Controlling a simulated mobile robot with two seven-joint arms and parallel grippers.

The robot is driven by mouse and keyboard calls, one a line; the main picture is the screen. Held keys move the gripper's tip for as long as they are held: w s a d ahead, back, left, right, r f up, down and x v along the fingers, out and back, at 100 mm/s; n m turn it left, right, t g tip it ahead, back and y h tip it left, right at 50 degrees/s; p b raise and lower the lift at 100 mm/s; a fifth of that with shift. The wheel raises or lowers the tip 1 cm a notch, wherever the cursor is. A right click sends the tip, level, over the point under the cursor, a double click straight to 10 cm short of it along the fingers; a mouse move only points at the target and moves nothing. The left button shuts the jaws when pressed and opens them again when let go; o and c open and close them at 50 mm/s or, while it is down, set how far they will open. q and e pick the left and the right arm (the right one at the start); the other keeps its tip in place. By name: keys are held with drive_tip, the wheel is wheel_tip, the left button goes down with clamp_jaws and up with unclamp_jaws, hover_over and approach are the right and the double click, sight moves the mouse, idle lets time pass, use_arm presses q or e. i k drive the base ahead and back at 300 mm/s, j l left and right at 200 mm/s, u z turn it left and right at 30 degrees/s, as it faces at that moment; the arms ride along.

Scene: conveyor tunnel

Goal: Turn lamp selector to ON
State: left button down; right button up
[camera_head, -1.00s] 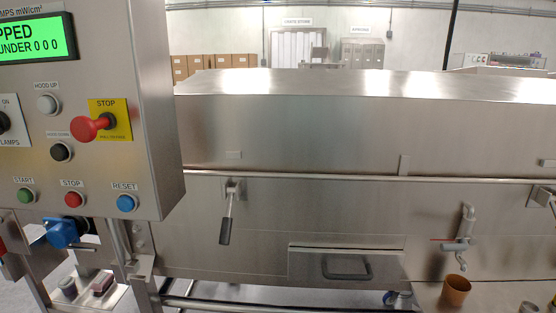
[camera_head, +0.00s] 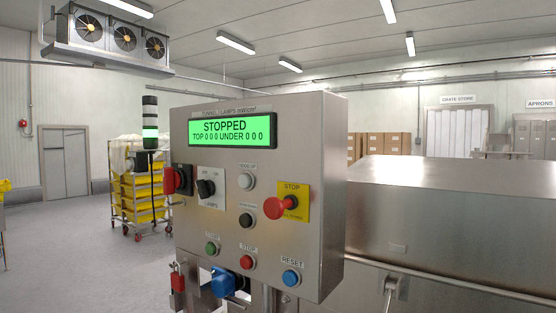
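The lamp selector (camera_head: 205,188) is a black rotary knob on a white plate lettered LAMPS, on the left part of the steel control panel (camera_head: 220,285). Its knob looks tilted; I cannot tell for certain which marking it points to. The green display (camera_head: 223,131) above it reads STOPPED, TOP 0 0 0 UNDER 0 0 0. A red and black switch (camera_head: 178,181) sits at the panel's left edge, left of the selector. Neither of my grippers is in view.
Red mushroom stop (camera_head: 281,207), green start (camera_head: 211,248), red stop (camera_head: 246,262) and blue reset (camera_head: 291,278) buttons share the panel. A blue connector (camera_head: 223,282) hangs below. The steel tunnel (camera_head: 450,220) lies right. A cart with yellow crates (camera_head: 137,200) stands behind left; floor there is open.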

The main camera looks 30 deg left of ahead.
sight(206, 189)
drive_tip(key=k+j+u, duration=0.1)
drive_tip(key=u, duration=1.25)
